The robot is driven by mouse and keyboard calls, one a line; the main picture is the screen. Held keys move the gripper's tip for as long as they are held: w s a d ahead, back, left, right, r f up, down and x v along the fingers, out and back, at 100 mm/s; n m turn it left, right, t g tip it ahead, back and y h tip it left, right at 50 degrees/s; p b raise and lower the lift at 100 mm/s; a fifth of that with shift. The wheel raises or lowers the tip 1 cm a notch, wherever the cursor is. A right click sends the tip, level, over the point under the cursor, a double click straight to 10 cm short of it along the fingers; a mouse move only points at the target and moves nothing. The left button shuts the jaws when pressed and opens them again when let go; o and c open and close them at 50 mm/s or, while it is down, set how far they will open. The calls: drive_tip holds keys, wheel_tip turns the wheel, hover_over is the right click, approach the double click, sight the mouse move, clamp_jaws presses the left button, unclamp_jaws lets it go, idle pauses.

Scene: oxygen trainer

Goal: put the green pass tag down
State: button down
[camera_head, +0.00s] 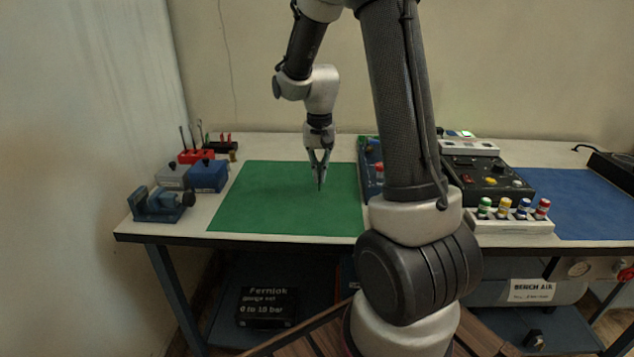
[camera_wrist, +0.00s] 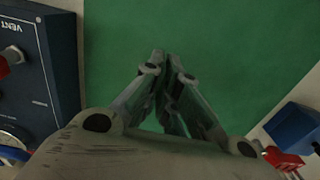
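My gripper (camera_head: 320,187) is over the green mat (camera_head: 265,210), pointing down. In the wrist view my gripper (camera_wrist: 166,58) has its two fingertips close together in front of the mat (camera_wrist: 225,45), and the fingers look shut. I cannot make out a green pass tag between the fingertips or on the mat; a thin green thing would be hard to tell from the mat. The height of the fingertips above the mat is not clear.
Further right are a black control box (camera_head: 490,180) and a white rack (camera_head: 510,227) with coloured-top bottles. Most of the mat is clear.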

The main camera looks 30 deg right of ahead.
drive_tip(key=shift+f, duration=1.65)
drive_tip(key=c, duration=1.6)
unclamp_jaws()
drive_tip(key=shift+f, duration=0.15)
drive_tip(key=shift+c, duration=0.2)
